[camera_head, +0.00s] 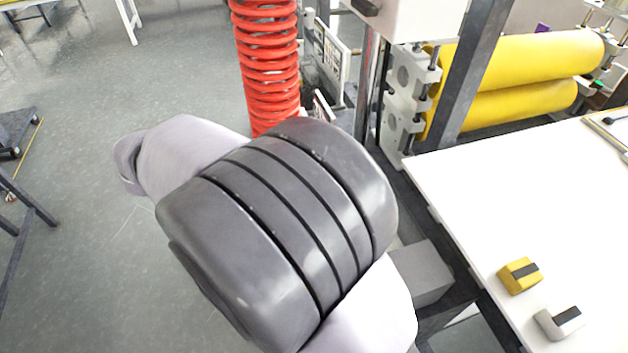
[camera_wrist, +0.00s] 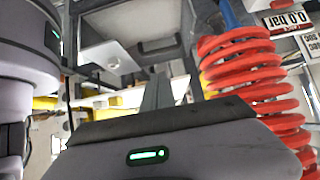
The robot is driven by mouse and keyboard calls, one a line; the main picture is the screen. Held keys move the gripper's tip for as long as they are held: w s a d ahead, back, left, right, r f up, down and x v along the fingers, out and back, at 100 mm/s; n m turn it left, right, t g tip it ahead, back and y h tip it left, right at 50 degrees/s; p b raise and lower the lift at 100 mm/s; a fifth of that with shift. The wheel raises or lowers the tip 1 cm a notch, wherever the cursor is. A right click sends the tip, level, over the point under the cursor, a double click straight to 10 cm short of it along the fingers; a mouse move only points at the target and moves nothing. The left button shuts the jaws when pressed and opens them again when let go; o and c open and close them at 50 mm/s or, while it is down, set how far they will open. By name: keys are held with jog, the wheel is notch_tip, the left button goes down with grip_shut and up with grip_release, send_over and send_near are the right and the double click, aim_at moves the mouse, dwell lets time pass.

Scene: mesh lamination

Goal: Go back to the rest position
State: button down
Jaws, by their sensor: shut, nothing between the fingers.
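My gripper (camera_wrist: 157,93) shows in the wrist view as a narrow grey wedge of closed fingers above the dark edge of its housing, which has a green light. It is shut and empty, and touches nothing that I can see. In the head view my arm's large grey joint fills the middle and the gripper cannot be made out. A red coiled hose (camera_head: 267,60) stands behind my arm; in the wrist view the red coil (camera_wrist: 255,85) is right of the fingers.
The machine with two yellow rollers (camera_head: 520,75) stands at the back right. A white table (camera_head: 500,190) is at the right, with a yellow block (camera_head: 520,275) and a grey block (camera_head: 560,322) near its edge. A dark cart (camera_head: 15,130) is at far left. The grey floor (camera_head: 130,80) between is open.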

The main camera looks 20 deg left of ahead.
jog(key=s+d+r+n+g+y+b, duration=0.1)
jog(key=d+r+n+g+y, duration=0.15)
jog(key=d, duration=0.75)
jog(key=s+d+r+n+g+y+b, duration=0.1)
jog(key=d+g+y+b, duration=0.15)
jog(key=d, duration=0.75)
jog(key=s+d+f+n+t+y+b, duration=0.1)
jog(key=s+d+n+t+y, duration=0.2)
jog(key=s, duration=0.6)
jog(key=d+t+y, duration=0.2)
jog(key=d, duration=0.1)
jog(key=shift+d, duration=0.3)
jog(key=shift+w+f, duration=0.1)
